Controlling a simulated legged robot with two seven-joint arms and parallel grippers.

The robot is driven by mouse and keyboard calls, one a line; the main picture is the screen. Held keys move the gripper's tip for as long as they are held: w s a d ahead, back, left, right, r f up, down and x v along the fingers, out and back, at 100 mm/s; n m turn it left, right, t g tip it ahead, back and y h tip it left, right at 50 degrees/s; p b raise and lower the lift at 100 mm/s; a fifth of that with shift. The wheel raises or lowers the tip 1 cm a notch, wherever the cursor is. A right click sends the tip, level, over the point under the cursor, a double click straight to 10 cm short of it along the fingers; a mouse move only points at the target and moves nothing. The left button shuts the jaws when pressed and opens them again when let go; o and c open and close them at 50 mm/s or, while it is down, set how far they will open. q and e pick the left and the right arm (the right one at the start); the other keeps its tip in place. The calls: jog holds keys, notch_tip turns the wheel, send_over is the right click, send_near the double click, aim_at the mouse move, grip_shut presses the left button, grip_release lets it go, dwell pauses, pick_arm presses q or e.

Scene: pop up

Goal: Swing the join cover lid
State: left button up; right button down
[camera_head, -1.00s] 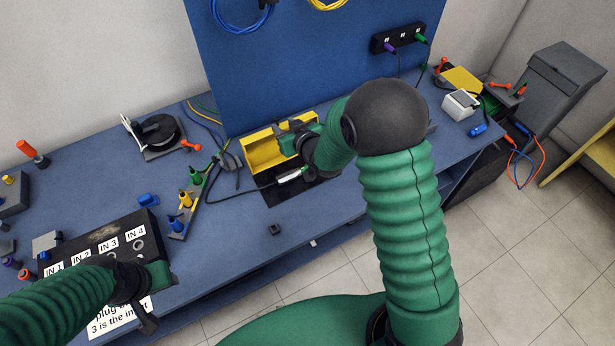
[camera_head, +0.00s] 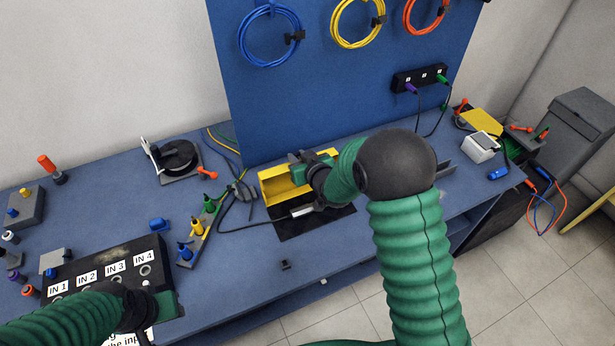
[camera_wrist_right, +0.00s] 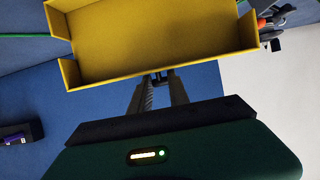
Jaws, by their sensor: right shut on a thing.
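The join cover's yellow lid (camera_head: 286,190) stands swung up, its hollow side facing the front, at the back of a dark base (camera_head: 330,219) on the blue bench. It fills the top of the right wrist view (camera_wrist_right: 160,45) as a shallow, walled trough. My right gripper (camera_wrist_right: 161,78) is shut on the lid's edge; in the head view its arm hides the lid's right part. A cable with a pale connector (camera_head: 302,211) lies in front of the lid. My left gripper (camera_head: 148,318) is at the lower left by the black IN panel; its fingers are not clear.
A blue upright board (camera_head: 330,90) with hung cable coils stands behind the lid. A black reel (camera_head: 178,158) and a colored plug rack (camera_head: 196,232) lie to the left. A white box (camera_head: 480,147) and a blue piece (camera_head: 498,173) are at the right. A small dark block (camera_head: 286,264) sits in front.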

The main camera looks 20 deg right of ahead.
jog(key=shift+v, duration=1.2)
jog(key=shift+s+f, duration=0.1)
jog(key=shift+f, duration=0.05)
jog(key=shift+s+d, duration=0.2)
jog(key=shift+s, duration=2)
